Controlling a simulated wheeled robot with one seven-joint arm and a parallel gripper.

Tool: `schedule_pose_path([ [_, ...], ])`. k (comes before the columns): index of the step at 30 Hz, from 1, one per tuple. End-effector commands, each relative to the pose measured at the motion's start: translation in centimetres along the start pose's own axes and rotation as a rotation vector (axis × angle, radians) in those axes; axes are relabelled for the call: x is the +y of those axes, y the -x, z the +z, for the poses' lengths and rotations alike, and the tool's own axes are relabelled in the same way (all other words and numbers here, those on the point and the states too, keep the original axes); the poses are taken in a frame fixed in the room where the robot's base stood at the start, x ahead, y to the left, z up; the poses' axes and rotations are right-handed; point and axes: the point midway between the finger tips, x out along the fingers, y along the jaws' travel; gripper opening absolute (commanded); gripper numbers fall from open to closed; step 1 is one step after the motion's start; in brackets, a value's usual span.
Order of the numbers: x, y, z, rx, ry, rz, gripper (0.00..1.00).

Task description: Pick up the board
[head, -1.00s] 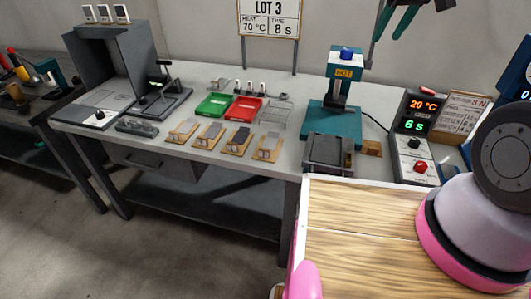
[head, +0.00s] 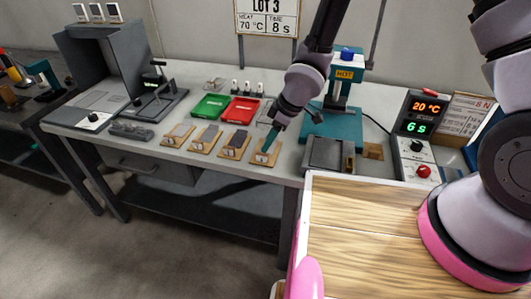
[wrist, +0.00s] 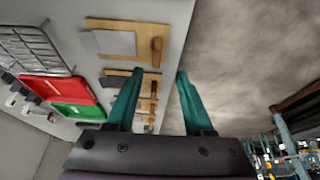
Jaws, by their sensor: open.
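Several small wooden boards stand in a row along the bench's front, each with a flat dark or grey piece on it. The rightmost board (head: 262,158) also shows at the top of the wrist view (wrist: 118,26), with a light grey piece and a wooden block at one end. The second board (head: 234,152) and others lie lower in the wrist view, partly hidden by my fingers. My gripper (head: 266,148) has teal fingers, open and empty (wrist: 158,74). In the head view it reaches down over the rightmost board; I cannot tell whether it touches.
A red tray (head: 242,110), a green tray (head: 209,106) and a wire rack (head: 272,113) lie behind the boards. A teal press (head: 335,124) and a grey tray-like block (head: 325,152) stand to the right. A black clamp fixture (head: 156,101) stands left.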

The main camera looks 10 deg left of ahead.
Motion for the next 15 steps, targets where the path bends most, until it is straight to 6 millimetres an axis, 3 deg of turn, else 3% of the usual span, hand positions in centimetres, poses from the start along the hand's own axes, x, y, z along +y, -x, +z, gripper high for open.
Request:
schedule_pose_path([
  [3,0.0,-1.6,0.0,-0.001,-0.001,0.0,0.53],
  [8,0.1,-2.7,0.1,-0.001,-0.002,0.001,0.53],
  [15,0.5,-6.2,0.4,-0.002,-0.001,0.0,0.53],
])
